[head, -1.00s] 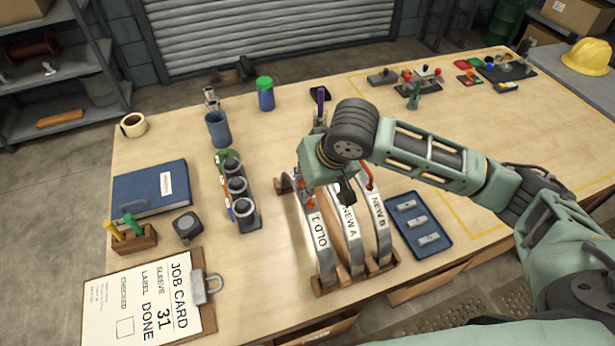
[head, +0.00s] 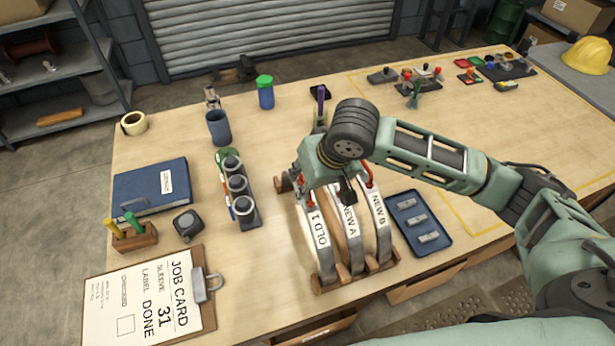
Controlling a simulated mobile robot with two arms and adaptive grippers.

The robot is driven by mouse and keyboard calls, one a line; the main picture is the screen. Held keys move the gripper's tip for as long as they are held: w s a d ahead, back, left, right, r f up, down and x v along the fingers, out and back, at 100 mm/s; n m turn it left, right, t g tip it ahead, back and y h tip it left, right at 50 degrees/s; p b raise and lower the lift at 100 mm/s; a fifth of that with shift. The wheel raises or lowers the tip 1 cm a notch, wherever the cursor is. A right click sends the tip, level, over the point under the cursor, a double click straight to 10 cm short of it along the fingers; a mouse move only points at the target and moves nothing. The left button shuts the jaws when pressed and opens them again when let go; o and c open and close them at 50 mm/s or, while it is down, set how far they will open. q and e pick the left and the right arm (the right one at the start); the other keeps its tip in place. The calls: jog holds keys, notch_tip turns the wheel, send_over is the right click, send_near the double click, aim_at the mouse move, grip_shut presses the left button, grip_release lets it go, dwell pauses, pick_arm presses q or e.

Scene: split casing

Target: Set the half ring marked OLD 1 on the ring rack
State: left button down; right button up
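The half ring marked OLD 1 (head: 321,240) is a pale metal arch with a white label. It stands upright in the left place of the wooden ring rack (head: 330,286). Beside it to the right stand the half rings NEW A (head: 351,226) and NEW B (head: 380,215). My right gripper (head: 334,192) is over the far part of the rack, just above the arches. Its red-tipped fingers look spread wide, one near OLD 1 and one near NEW B. The gripper body hides the far ends of the rings. My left gripper is out of view.
A blue tray (head: 442,243) with metal pieces lies right of the rack. A holder with dark sleeves (head: 238,185) stands to its left. The job card clipboard (head: 150,300), tape measure (head: 187,223) and blue binder (head: 150,188) lie further left. The table's right middle is clear.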

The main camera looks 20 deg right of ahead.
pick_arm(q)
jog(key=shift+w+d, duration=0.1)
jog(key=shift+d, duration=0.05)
pick_arm(e)
jog(key=v, duration=1.2)
jog(key=shift+r, duration=0.3)
jog(key=shift+w, duration=0.15)
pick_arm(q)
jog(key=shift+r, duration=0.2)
